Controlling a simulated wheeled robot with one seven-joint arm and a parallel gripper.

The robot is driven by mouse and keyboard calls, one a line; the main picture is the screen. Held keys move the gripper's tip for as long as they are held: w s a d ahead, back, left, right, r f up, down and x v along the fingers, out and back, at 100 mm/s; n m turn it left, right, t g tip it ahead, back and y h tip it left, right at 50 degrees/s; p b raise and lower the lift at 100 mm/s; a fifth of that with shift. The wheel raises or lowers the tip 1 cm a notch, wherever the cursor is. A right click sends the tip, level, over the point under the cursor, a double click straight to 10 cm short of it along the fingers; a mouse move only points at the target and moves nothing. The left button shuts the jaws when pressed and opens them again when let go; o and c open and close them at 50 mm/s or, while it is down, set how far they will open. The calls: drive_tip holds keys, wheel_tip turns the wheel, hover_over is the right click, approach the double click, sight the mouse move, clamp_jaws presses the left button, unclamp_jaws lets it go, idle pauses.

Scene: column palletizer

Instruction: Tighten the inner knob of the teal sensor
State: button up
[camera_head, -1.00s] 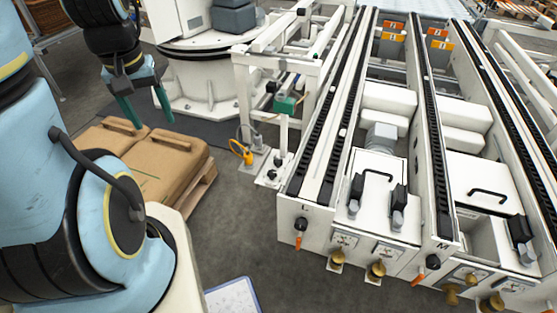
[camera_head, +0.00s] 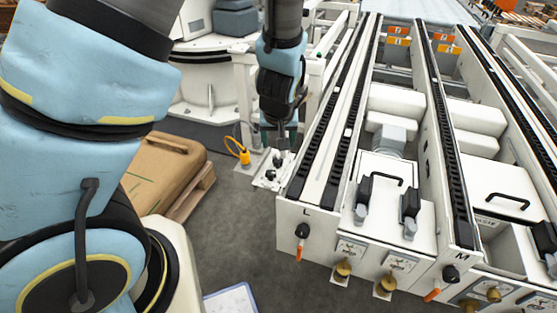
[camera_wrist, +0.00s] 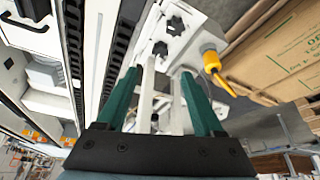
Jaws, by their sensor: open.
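My gripper (camera_wrist: 160,73) is open, its two teal fingers spread with nothing held between them. White posts show in the gap between the fingers in the wrist view. In the head view my gripper (camera_head: 272,138) is low in front of the white frame, above a small floor plate. I cannot make out the teal sensor now; my arm covers its place in the head view. Two black knobs, an upper one (camera_wrist: 175,25) and a lower one (camera_wrist: 160,48), show on a white bracket beyond the fingertips. I cannot tell whether either belongs to the sensor.
A yellow connector (camera_head: 244,157) with a cable stands beside the floor plate (camera_head: 268,180); it also shows in the wrist view (camera_wrist: 212,62). Conveyor rails (camera_head: 335,130) run close on the right. Brown sacks (camera_head: 160,175) lie on a pallet at left.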

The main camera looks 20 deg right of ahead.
sight(278, 160)
drive_tip(key=x, duration=1)
drive_tip(key=shift+f, duration=0.3)
clamp_jaws()
